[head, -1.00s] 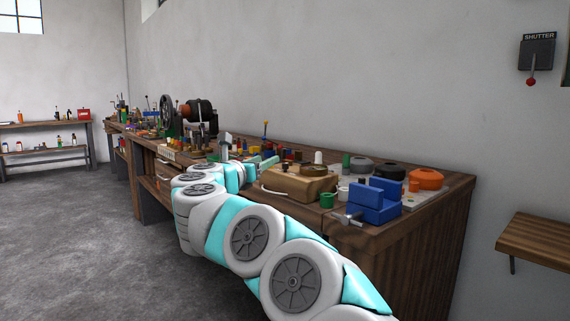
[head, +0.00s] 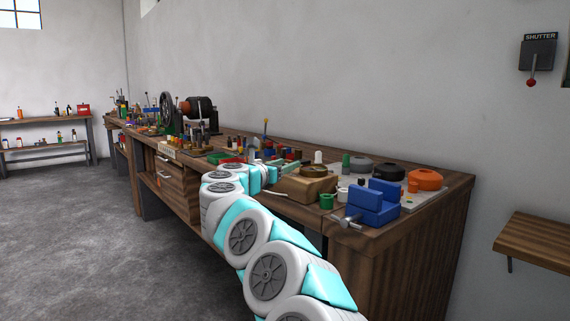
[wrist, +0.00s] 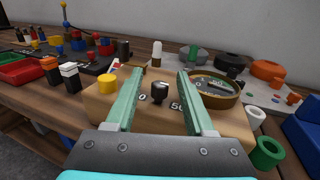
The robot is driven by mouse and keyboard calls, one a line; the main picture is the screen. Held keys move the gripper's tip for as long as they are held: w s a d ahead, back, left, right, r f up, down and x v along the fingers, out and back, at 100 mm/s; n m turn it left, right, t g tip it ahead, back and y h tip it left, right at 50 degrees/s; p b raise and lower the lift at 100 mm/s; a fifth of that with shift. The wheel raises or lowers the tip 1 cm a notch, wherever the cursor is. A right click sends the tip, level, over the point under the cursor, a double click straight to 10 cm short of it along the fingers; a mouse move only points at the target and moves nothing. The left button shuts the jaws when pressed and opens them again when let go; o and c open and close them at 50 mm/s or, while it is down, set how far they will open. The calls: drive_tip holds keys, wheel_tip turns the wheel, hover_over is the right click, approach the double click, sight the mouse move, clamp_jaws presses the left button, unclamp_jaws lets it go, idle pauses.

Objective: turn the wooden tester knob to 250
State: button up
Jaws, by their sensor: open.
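The wooden tester (wrist: 110,107) is a tan box; it also stands on the bench in the head view (head: 309,191). Its small black knob (wrist: 160,92) shows in the wrist view between the two pale green fingers of my gripper (wrist: 160,72). The gripper is open, and I see a gap on each side of the knob. A "0" is printed left of the knob and a "50" right of it; the right finger may cover more digits. The knob's exact setting is too small to read. A round brass dial (wrist: 212,88) sits on the box's right, partly behind the right finger.
A yellow cap (wrist: 107,79) is left of the knob. A green cup (wrist: 267,152) and a blue vise (head: 374,202) stand to the right. Black and orange round pieces (head: 425,179) are behind. Many small parts crowd the bench to the left.

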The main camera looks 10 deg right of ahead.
drive_tip(key=shift+c, duration=0.2)
clamp_jaws()
idle(0.4)
